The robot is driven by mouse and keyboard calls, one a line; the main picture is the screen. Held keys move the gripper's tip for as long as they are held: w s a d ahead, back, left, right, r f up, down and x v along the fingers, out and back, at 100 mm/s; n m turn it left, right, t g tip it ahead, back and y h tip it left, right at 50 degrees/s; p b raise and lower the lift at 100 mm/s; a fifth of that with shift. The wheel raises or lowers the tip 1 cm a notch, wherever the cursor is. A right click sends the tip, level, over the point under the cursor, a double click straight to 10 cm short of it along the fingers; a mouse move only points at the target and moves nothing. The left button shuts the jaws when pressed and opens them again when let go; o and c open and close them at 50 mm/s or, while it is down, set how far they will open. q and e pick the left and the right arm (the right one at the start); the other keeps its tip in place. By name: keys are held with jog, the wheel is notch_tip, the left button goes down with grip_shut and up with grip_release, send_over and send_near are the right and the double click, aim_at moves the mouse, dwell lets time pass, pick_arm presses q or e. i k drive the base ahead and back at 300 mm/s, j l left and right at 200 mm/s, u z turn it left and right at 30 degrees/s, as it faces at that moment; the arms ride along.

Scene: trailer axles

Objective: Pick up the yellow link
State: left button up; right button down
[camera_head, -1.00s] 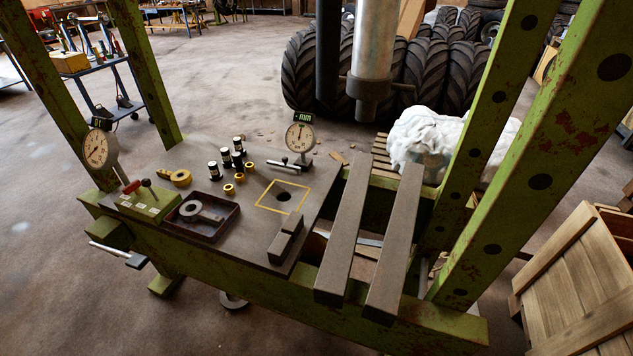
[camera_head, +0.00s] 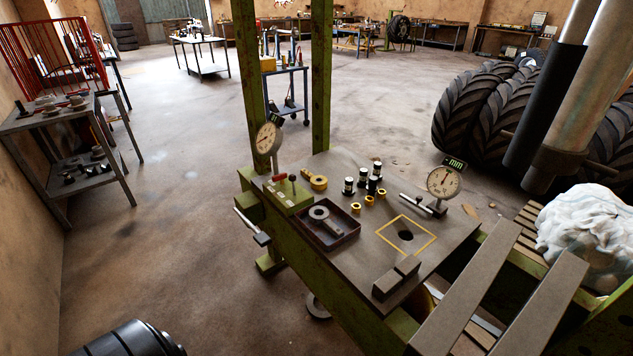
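The yellow link (camera_head: 314,182), a small yellow piece with a round eye and a short arm, lies on the bench plate (camera_head: 345,165) near its back left edge. It lies just right of the green control box (camera_head: 289,196) and behind the dark red tray (camera_head: 350,238). A grey link (camera_head: 324,220) lies in that tray.
A dial gauge (camera_head: 268,139) stands left of the link, another (camera_head: 443,182) to its right. Black-and-white cylinders (camera_head: 363,177) and small yellow rings (camera_head: 356,208) stand nearby. Green frame posts (camera_head: 321,75) rise behind the bench. A dark ribbed shape (camera_head: 127,340) shows at the lower left; open floor surrounds it.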

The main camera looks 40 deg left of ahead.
aim_at(313, 178)
jog(key=k+j+z, duration=0.1)
jog(key=j, duration=0.6)
jog(key=k+j+z, duration=0.1)
jog(key=j, duration=0.6)
